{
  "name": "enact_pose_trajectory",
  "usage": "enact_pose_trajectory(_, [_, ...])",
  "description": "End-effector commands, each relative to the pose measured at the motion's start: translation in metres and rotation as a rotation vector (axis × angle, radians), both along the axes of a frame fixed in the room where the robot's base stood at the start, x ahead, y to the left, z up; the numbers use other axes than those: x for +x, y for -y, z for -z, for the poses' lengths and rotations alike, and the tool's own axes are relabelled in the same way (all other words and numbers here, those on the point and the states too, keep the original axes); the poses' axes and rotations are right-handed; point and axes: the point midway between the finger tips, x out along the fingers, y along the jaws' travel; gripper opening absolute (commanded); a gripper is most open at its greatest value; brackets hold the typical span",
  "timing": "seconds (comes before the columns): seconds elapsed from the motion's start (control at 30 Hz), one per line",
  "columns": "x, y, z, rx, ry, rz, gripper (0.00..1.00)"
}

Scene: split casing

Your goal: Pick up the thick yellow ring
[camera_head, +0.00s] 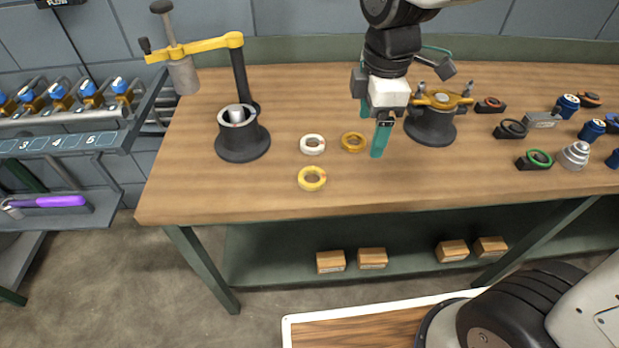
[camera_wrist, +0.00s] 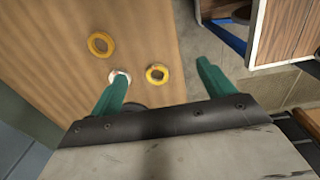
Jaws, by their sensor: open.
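A bright yellow ring (camera_head: 312,187) lies flat on the wooden table near its front edge; it also shows in the wrist view (camera_wrist: 150,78). A darker orange-yellow ring (camera_head: 353,150) lies behind it to the right, and also shows in the wrist view (camera_wrist: 92,46). I cannot tell surely which of the two is thicker. A white ring (camera_head: 312,151) lies behind the bright one; my finger partly hides it in the wrist view. My gripper (camera_head: 373,127) is open and empty above the table, right of the rings. In the wrist view the bright ring appears between the fingers (camera_wrist: 161,71), apart from both.
A dark cylindrical stand (camera_head: 243,148) with a yellow-armed press is left of the rings. A dark casing with a yellow top (camera_head: 430,125) stands just right of my gripper. Several small parts fill the table's right end. The front strip of the table (camera_head: 240,195) is clear.

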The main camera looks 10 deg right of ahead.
Motion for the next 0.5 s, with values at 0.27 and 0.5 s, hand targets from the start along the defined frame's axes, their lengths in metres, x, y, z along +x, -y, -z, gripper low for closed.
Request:
enact_pose_trajectory(0.27, [0.044, -0.082, 0.064, -0.025, -0.032, -0.69, 0.81])
enact_pose_trajectory(0.5, [0.05, -0.101, 0.088, -0.029, -0.035, -0.861, 0.81])
